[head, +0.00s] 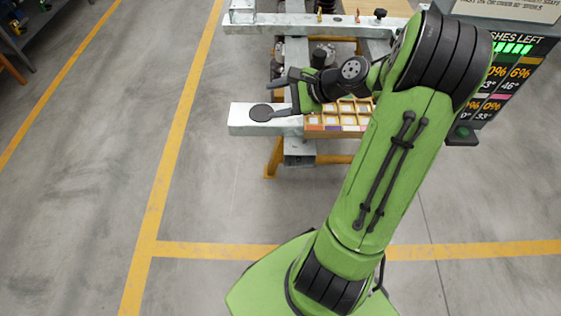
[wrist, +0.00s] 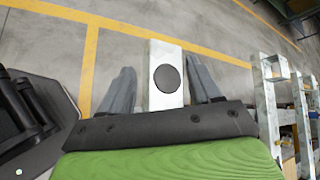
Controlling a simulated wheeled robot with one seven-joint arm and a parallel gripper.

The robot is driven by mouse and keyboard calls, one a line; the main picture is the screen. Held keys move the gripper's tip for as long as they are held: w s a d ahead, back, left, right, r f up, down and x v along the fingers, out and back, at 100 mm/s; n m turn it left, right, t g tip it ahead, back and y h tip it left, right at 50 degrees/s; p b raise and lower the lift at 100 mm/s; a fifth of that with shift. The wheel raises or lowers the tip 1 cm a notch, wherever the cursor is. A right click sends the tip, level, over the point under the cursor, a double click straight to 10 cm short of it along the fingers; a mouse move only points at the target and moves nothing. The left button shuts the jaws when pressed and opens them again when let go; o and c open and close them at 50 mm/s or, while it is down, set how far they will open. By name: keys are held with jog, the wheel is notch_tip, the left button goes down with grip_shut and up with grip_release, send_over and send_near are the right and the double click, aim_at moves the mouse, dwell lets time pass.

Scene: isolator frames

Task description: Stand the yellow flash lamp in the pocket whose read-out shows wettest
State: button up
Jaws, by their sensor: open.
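My gripper (head: 283,93) is open and empty at the left end of the near pale beam. In the wrist view its two fingers (wrist: 163,82) stand apart on either side of a black round disc (wrist: 168,78) on the beam end. The disc also shows in the head view (head: 261,113). A tray of pockets (head: 313,127) sits to the right, partly hidden by my arm. The read-out board (head: 512,85) stands at the far right, partly covered by my arm; only some percentages and degrees show. I cannot make out the yellow flash lamp for certain.
Small yellow pieces (head: 357,17) and a dark knob (head: 380,13) stand on the far beam (head: 270,25). Dark machinery lies between the beams. Floor left of the frame is clear, with yellow lines. A dark shelf (head: 32,25) stands at the top left.

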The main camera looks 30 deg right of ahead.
jog(key=s+a+r+n+g+h, duration=0.45)
jog(key=s+a+n, duration=0.35)
jog(key=a+n, duration=0.45)
jog(key=s+a+r+n+t+h, duration=0.1)
jog(key=s+r+n+h, duration=0.1)
jog(key=s+n, duration=0.5)
jog(key=s+r, duration=0.1)
jog(key=s, duration=0.5)
jog(key=shift+s+a+n, duration=0.15)
jog(key=shift+a+n, duration=0.2)
jog(key=shift+r, duration=0.1)
